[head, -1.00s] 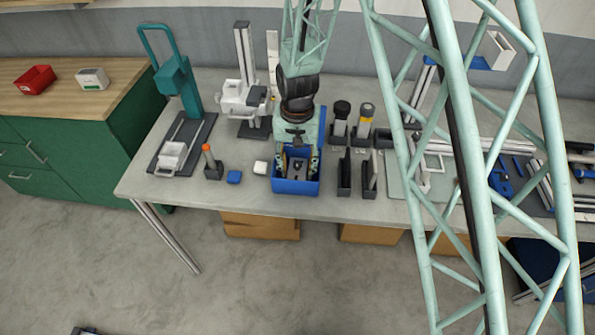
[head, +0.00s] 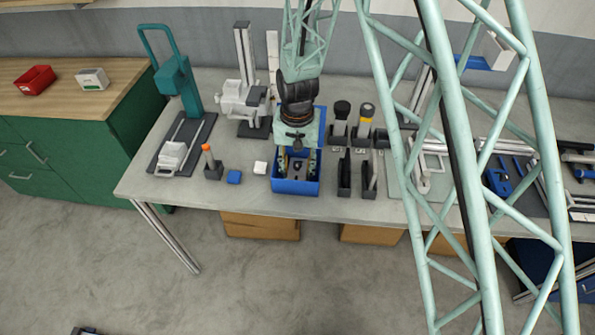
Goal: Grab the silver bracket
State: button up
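My gripper (head: 298,166) points down into the blue bin (head: 296,188) near the front edge of the grey table. Its two fingers stand apart, one near each side wall of the bin. Between them, small dark and greyish parts show on the bin's inside, too small to tell apart. I cannot make out a silver bracket for certain; it may be among these parts, partly hidden by the gripper body. I see no object pinched between the fingers.
My lattice arm link covers part of the table's right side.

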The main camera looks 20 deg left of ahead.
jog(key=shift+r, duration=0.1)
jog(key=shift+c, duration=0.7)
jog(key=shift+r, duration=4.9)
